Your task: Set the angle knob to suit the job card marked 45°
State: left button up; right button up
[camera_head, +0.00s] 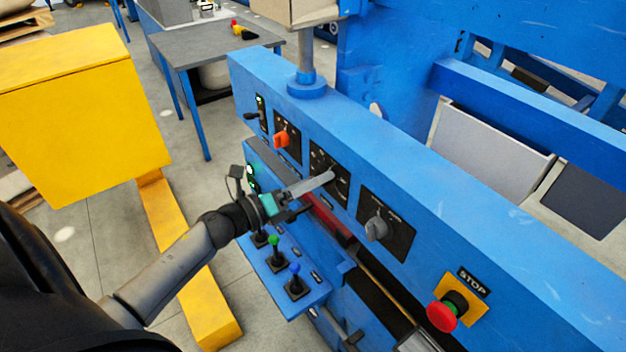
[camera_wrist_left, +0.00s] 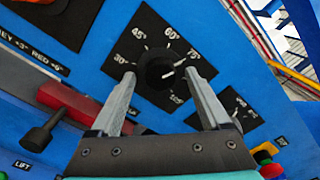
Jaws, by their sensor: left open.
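The angle knob (camera_wrist_left: 158,72) is a black round knob on a black dial plate (camera_wrist_left: 128,42) with marks 30°, 45°, 60°, 75° and a further one that is hard to read. A short white line on the knob points to the right, toward about the 75° mark. My left gripper (camera_wrist_left: 160,76) is open, with one fingertip on each side of the knob; contact cannot be told. In the head view my left gripper (camera_head: 325,178) reaches the dial plate (camera_head: 318,157) and hides most of the knob. My right gripper is not in view. No job card can be made out.
The blue panel also bears an orange switch (camera_head: 281,139), a grey knob (camera_head: 376,228) and a red stop button (camera_head: 442,316). Below are a red bar (camera_wrist_left: 75,100) and a shelf with several small levers (camera_head: 295,284). A yellow box (camera_head: 85,115) stands at the left.

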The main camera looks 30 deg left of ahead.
pick_arm(q)
jog(key=shift+c, duration=0.3)
grip_shut()
dwell(0.5)
